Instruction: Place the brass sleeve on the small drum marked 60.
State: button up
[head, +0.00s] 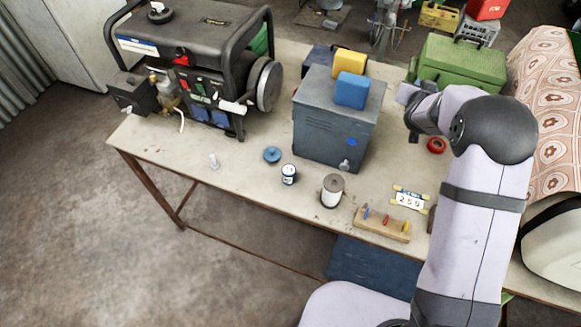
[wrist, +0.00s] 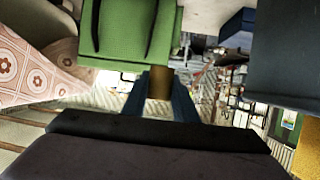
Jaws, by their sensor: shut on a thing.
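My gripper (wrist: 160,98) is shut on the brass sleeve (wrist: 159,82), a plain brownish cylinder upright between the two blue fingers in the wrist view. In the head view the end of my arm is at the right, beside the grey cabinet and in front of the green box; the sleeve cannot be made out there. On the bench stand a small white drum with dark bands (head: 289,174) and a larger pale drum with a grey-brown top (head: 332,190). The marks on both are too small to read. My gripper is apart from both, behind them and to their right.
The grey cabinet (head: 333,125) with blue and yellow blocks on top stands between the generator (head: 195,70) and my arm. A blue disc (head: 272,155), a wooden peg rack (head: 382,224), a number plate (head: 410,198) and a red ring (head: 436,146) lie on the bench. The front left is mostly clear.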

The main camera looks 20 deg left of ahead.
notch_tip(320, 180, up, 12)
jog(key=n+g+y+b, duration=0.2)
jog(key=n+y, duration=0.6)
jog(key=y, duration=0.1)
send_over(289, 169)
notch_tip(289, 169, down, 17)
jog(key=shift+w+a+f+p, duration=0.1)
jog(key=shift+f+p, duration=0.35)
jog(key=shift+f, duration=3.2)
jog(key=shift+f+p, duration=0.45)
jog(key=shift+f, duration=1.4)
jog(key=shift+f, duration=0.1)
